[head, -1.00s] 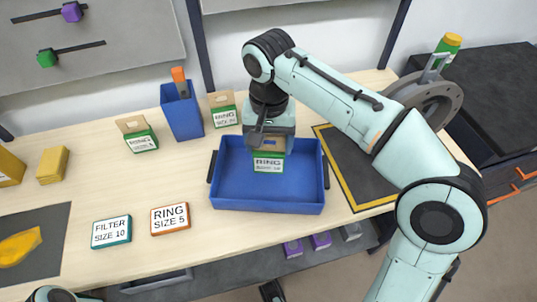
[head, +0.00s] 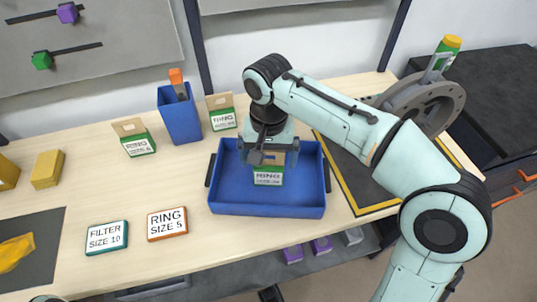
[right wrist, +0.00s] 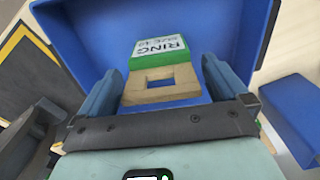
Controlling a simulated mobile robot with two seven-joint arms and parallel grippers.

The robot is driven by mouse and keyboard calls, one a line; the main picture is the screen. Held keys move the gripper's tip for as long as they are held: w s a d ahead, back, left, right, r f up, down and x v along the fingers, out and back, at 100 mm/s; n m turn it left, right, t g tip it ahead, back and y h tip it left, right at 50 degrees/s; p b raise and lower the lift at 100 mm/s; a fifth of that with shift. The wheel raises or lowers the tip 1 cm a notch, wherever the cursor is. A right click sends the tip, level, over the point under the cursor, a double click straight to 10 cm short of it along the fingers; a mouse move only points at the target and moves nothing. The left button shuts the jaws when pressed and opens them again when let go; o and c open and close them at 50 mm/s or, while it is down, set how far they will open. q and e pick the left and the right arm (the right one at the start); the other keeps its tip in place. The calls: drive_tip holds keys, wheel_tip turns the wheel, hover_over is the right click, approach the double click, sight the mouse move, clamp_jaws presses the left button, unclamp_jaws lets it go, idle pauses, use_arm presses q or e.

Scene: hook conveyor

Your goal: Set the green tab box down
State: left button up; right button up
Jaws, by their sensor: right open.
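The green tab box (head: 268,178), green and white with a cardboard tab, stands inside the blue tray (head: 266,208). Its label reads RING, with a size that is hard to read. My right gripper (head: 268,158) is open above the box. In the right wrist view my right gripper (right wrist: 162,82) has one finger on each side of the tab, with a gap at both. My left gripper is not in view; only a bit of that arm shows at the bottom left.
Label plates, FILTER SIZE 10 (head: 107,238) and RING SIZE 5 (head: 167,224), lie left of the tray. A yellow-edged dark mat (head: 375,195) lies right.

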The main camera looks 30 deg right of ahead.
wheel_tip(320, 180, up, 11)
drive_tip(key=p, duration=0.4)
drive_tip(key=shift+r+p, duration=0.15)
drive_tip(key=shift+p, duration=0.15)
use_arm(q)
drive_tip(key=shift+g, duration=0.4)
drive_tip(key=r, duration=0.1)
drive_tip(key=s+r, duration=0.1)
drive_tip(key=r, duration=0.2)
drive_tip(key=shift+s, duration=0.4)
use_arm(e)
drive_tip(key=shift+r, duration=0.5)
